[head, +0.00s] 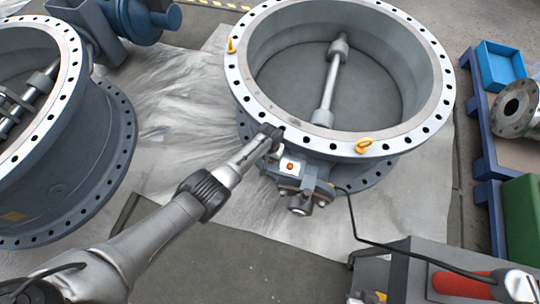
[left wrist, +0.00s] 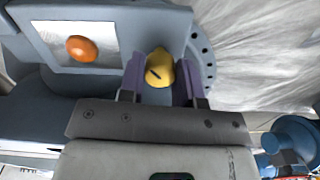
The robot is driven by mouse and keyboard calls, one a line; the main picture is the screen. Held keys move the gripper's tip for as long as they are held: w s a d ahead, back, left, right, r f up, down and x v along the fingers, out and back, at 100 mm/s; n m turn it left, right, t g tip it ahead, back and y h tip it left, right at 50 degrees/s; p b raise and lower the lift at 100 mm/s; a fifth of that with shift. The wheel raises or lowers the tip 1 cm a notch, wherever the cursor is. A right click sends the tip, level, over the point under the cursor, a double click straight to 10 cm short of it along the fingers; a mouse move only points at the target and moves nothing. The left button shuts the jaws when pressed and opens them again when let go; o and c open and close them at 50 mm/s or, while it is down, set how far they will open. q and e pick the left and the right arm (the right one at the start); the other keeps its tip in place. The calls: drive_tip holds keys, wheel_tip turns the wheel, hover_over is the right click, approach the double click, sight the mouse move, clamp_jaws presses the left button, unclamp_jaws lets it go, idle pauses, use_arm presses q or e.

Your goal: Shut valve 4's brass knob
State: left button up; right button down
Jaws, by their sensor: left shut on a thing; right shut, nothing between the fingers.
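Valve 4's number cannot be read. A large grey butterfly valve (head: 432,92) stands right of centre in the head view, with a small actuator box on its near side. In the left wrist view, the yellow brass knob (left wrist: 160,68) sits between the purple fingers of my left gripper (left wrist: 160,84), which is shut on it. In the head view my left arm reaches in from the lower left, and its gripper (head: 272,138) is at the box's upper left; the brass knob is hidden there. I cannot make out my right gripper.
An orange knob (head: 290,166) on a white plate is beside the brass knob; it also shows in the left wrist view (left wrist: 82,48). Another valve (head: 85,150) stands at left. A black cable (head: 360,238) runs toward a grey unit at lower right. Sheeting covers the floor between.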

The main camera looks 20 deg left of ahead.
use_arm(q)
drive_tip(key=m, duration=0.4)
drive_tip(key=shift+m, duration=1.6)
drive_tip(key=o, duration=0.9)
